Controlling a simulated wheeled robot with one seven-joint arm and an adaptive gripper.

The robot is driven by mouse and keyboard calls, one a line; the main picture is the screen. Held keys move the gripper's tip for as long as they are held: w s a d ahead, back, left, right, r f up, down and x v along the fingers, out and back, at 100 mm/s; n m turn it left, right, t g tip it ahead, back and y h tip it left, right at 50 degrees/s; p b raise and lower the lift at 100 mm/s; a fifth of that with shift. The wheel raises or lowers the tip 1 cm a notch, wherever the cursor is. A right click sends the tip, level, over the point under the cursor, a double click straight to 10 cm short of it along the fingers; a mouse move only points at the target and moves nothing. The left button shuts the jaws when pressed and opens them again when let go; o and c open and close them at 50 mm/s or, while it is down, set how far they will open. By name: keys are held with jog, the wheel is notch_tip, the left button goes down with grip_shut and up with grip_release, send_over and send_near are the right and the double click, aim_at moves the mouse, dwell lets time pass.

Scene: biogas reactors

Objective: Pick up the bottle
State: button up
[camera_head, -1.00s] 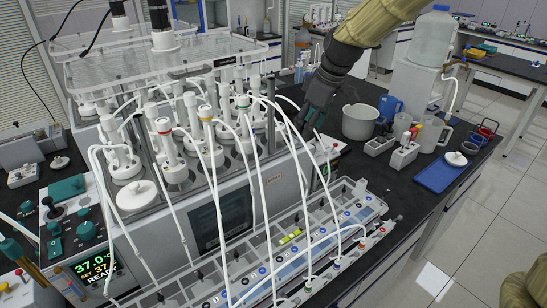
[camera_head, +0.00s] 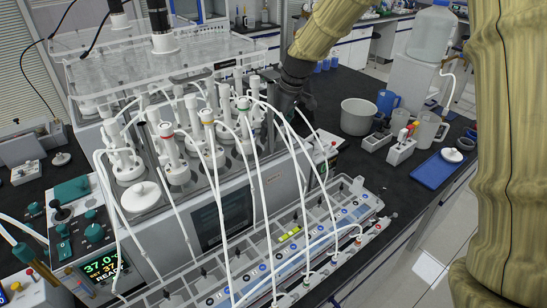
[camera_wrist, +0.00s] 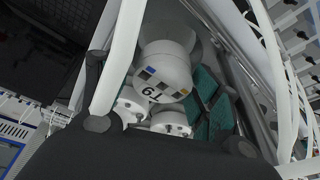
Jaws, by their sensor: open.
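Which one the task means cannot be told. My gripper (camera_head: 284,106) is at the right end of the bottle rows in the head view, its fingers mostly hidden by tubes. In the wrist view my gripper (camera_wrist: 168,132) is open, and a white bottle top (camera_wrist: 165,72) with a square-marked label and black characters lies just ahead, between the finger sides. No contact is clear.
White tubes run from the bottles to a clear-lidded rack (camera_head: 290,245) in front. A clear plate (camera_head: 175,58) stands over the back row. White tubes also cross the wrist view.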

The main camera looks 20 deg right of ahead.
jog(key=shift+f, duration=0.25)
jog(key=shift+s+f, duration=0.15)
jog(key=shift+s, duration=0.2)
jog(key=shift+w+a+f, duration=0.1)
jog(key=shift+w+f, duration=0.15)
jog(key=shift+r, duration=0.2)
grip_shut()
